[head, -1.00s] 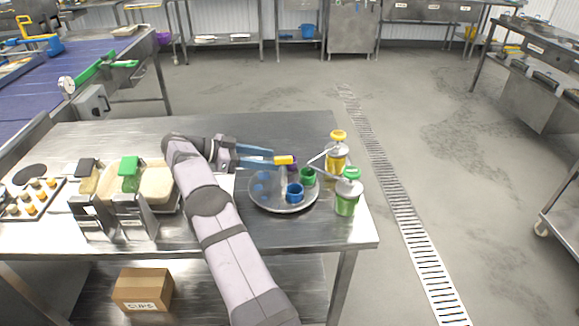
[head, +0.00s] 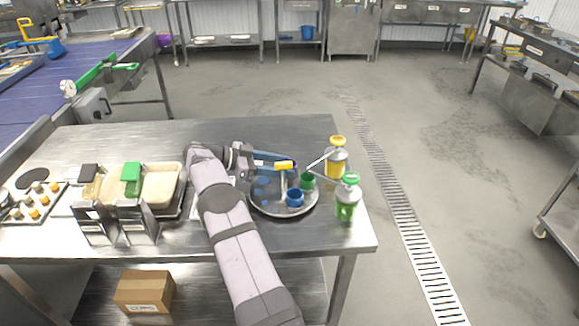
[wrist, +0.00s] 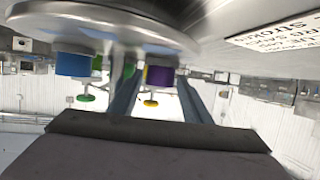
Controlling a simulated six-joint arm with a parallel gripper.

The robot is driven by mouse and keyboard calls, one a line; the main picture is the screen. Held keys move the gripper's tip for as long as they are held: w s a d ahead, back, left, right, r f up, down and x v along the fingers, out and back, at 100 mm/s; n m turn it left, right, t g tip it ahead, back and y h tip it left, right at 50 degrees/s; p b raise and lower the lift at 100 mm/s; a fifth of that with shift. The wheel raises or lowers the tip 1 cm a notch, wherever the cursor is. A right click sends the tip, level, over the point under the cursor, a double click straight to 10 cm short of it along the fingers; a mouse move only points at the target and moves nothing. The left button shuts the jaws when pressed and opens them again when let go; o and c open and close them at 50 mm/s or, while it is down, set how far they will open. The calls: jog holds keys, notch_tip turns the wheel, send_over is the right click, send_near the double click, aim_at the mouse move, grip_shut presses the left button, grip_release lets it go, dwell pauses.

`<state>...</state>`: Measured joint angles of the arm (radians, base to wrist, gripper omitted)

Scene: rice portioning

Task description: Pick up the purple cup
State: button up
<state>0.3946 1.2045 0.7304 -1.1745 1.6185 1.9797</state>
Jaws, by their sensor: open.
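The purple cup (wrist: 160,76) shows in the wrist view, which is upside down, in line with the gap between my two fingers. In the head view it is hidden behind my gripper. A blue cup (head: 295,199) and a green cup (head: 307,181) stand on the tray's right part.
A yellow-topped dispenser (head: 336,163) and a green-topped dispenser (head: 346,200) stand just right of the tray, one with a spout reaching over it. Food containers (head: 160,187) in metal stands are on the left. The table's back is clear.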

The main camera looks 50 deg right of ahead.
jog(key=shift+p+x, duration=0.35)
jog(key=shift+x, duration=1.05)
jog(key=c, duration=0.8)
jog(key=shift+w+r, duration=0.1)
jog(key=shift+r, duration=0.05)
notch_tip(320, 180, up, 12)
jog(key=b, duration=0.3)
jog(key=s+a+b, duration=0.9)
jog(key=s+a, duration=0.3)
jog(key=shift+s+a, duration=0.4)
